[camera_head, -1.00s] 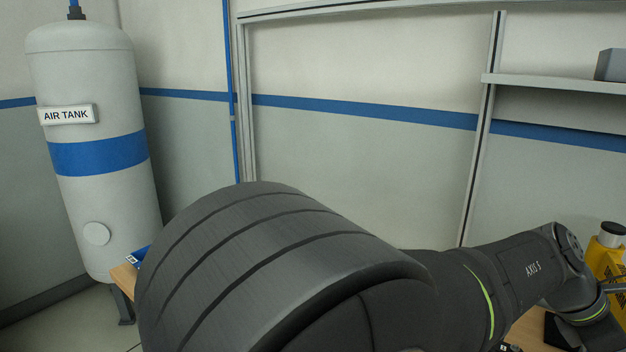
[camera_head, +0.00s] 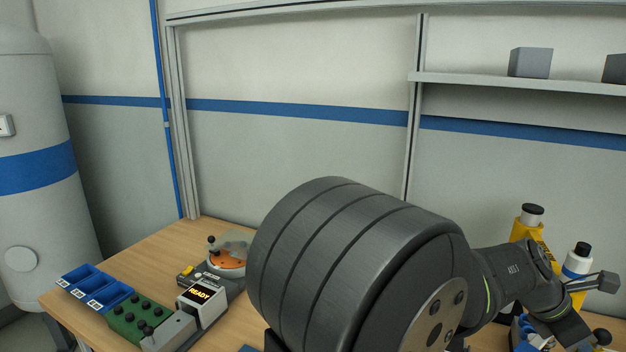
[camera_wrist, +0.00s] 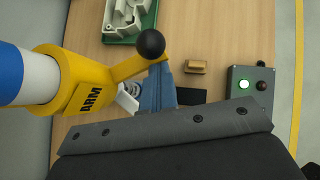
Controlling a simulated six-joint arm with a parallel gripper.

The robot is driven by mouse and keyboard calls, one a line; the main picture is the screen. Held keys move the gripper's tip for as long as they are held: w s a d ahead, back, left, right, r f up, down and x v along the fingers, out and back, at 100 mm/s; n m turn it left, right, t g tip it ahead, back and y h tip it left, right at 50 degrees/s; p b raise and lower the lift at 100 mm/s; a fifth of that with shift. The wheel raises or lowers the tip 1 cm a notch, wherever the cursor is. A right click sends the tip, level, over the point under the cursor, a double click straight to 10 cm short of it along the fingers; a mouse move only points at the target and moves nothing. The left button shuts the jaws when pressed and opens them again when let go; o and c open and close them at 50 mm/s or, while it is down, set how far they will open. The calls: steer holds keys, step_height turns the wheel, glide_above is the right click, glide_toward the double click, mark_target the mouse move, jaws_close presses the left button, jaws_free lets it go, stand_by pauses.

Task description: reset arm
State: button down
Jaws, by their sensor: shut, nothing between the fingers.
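In the wrist view a yellow holder (camera_wrist: 70,85) lettered "ARM" carries a white cylinder with a blue end. A yellow bar with a black ball knob (camera_wrist: 150,43) reaches right from it. My gripper (camera_wrist: 157,75) points up the picture from a dark grey mount plate. Its blue-grey fingers look shut and empty, just below the knob in the picture; I cannot tell whether they touch it. In the head view my dark arm fills the lower middle and hides part of the bench. Two yellow units with white cylinders (camera_head: 530,222) (camera_head: 578,262) stand behind it at right.
A shelf (camera_head: 500,83) hangs above.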

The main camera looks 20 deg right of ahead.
steer(key=shift+s+d+r, duration=0.1)
steer(key=w+a+r, duration=0.3)
steer(key=a+r, duration=0.4)
steer(key=a, duration=0.4)
steer(key=s+d+f, duration=0.3)
steer(key=d+f, duration=0.4)
steer(key=d, duration=0.5)
steer(key=w+a+m+g, duration=0.1)
steer(key=w+a, duration=1.1)
steer(key=a+r+m+g+h, duration=0.1)
steer(key=a+r, duration=0.5)
steer(key=shift+s+g+h, duration=0.2)
steer(key=shift+g+h, duration=0.1)
steer(key=shift+r, duration=0.1)
